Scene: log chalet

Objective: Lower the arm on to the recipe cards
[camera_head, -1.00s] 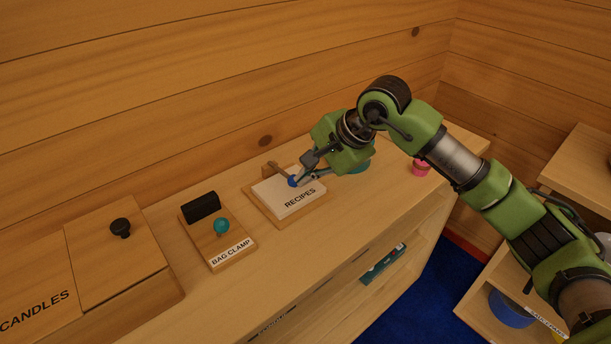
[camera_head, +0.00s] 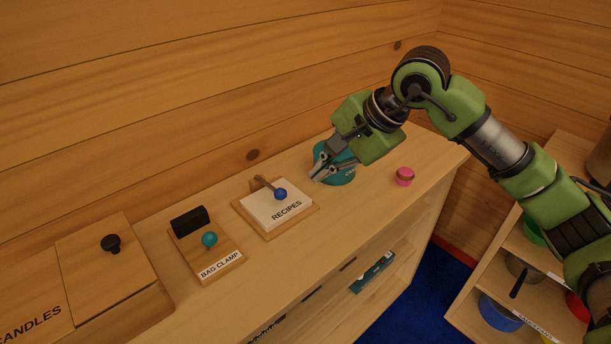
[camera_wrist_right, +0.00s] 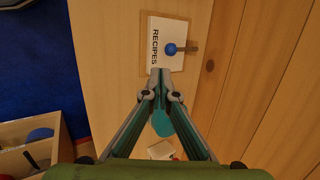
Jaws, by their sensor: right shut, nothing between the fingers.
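The recipe cards (camera_head: 270,211) are a white stack on a wooden board (camera_head: 303,222) marked RECIPES. A wooden arm (camera_head: 263,183) with a blue ball knob (camera_head: 280,194) at its end lies low over the stack; whether it touches the cards I cannot tell. The stack (camera_wrist_right: 158,57) and knob (camera_wrist_right: 170,49) also show in the right wrist view, just beyond the fingertips. My right gripper (camera_head: 317,178) is shut and empty, to the right of the knob and apart from it. The gripper (camera_wrist_right: 160,75) points toward the board in the wrist view. My left gripper is not in view.
A bag clamp board with a teal knob (camera_head: 209,239) stands left of the cards, and a candles box (camera_head: 120,265) further left. A teal round object (camera_head: 334,175) is behind my right gripper.

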